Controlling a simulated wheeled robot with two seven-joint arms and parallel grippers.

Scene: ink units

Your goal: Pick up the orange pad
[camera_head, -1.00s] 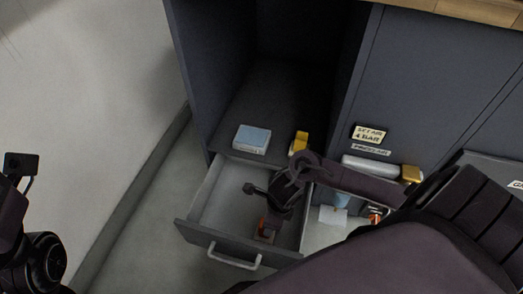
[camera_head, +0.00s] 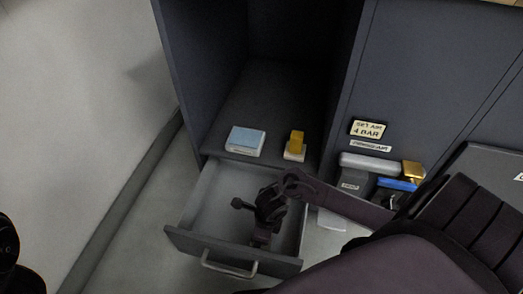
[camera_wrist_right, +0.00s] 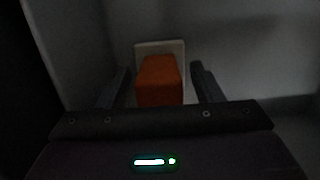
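The orange pad (camera_wrist_right: 159,82) is an orange block on a pale base plate, seen in the right wrist view. In the head view it is hidden behind my right gripper (camera_head: 262,232), which reaches down into the open drawer (camera_head: 205,205). In the right wrist view my right gripper (camera_wrist_right: 161,72) is open, with one finger on each side of the orange block and visible gaps between. Only a dark piece of my left arm shows at the left edge of the head view; its gripper is out of view.
A light blue box (camera_head: 245,141) and a yellow block on a white base (camera_head: 295,147) stand on the cabinet shelf behind the drawer.

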